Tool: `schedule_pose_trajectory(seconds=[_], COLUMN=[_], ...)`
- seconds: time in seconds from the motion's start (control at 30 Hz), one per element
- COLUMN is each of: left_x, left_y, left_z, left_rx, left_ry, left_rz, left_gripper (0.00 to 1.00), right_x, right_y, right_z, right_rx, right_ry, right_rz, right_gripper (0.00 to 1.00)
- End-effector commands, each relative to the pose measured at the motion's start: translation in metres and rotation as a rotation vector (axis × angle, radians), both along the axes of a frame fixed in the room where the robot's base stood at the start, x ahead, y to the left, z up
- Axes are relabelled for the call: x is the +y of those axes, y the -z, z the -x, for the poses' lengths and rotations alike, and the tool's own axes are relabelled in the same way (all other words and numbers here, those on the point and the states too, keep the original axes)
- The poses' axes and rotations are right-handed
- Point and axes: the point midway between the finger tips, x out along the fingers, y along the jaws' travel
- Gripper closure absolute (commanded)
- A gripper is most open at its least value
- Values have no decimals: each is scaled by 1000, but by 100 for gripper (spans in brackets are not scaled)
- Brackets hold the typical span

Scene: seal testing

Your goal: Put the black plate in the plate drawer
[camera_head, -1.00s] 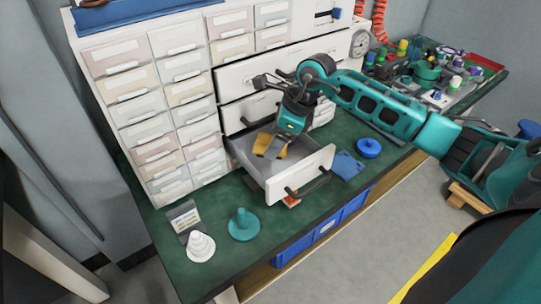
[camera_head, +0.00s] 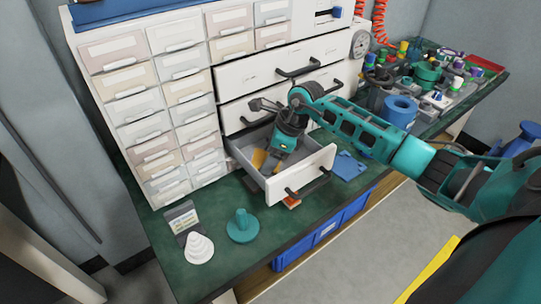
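The pulled-out drawer (camera_head: 300,172) stands open at the bottom of the white cabinet, with a grey inside and a black handle on its front. My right arm reaches in from the right, and its gripper (camera_head: 264,161) points down into the drawer. Its yellow-orange fingertips are low inside, near the drawer floor. I cannot tell whether they are open or shut, or whether they touch anything. I cannot make out a black plate; the gripper and arm hide part of the drawer. My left gripper is not in view.
A white stepped cone (camera_head: 199,248) and a teal knobbed disc (camera_head: 242,226) stand on the green bench left of the drawer. A blue cloth-like piece (camera_head: 348,166) lies right of it. Closed drawers (camera_head: 270,72) sit above.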

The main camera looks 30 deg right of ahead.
Motion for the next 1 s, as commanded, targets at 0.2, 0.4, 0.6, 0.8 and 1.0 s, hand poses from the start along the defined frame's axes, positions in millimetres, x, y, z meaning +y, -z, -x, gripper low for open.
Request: schedule_pose_trajectory(seconds=[0.2, 0.4, 0.6, 0.8, 1.0], left_x=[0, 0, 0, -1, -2], left_y=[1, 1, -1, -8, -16], left_z=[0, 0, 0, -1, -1], left_rx=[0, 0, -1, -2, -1], left_ry=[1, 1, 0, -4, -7], left_rz=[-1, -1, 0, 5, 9], left_gripper=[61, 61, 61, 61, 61], right_x=[0, 0, 0, -8, -21], right_y=[2, 2, -1, -25, -66], right_z=[0, 0, 0, 6, 17], right_rx=[0, 0, 1, -2, -2], right_ry=[0, 0, 0, 0, 1], right_rz=[0, 0, -1, 3, 4], right_gripper=[23, 11, 11, 11, 11])
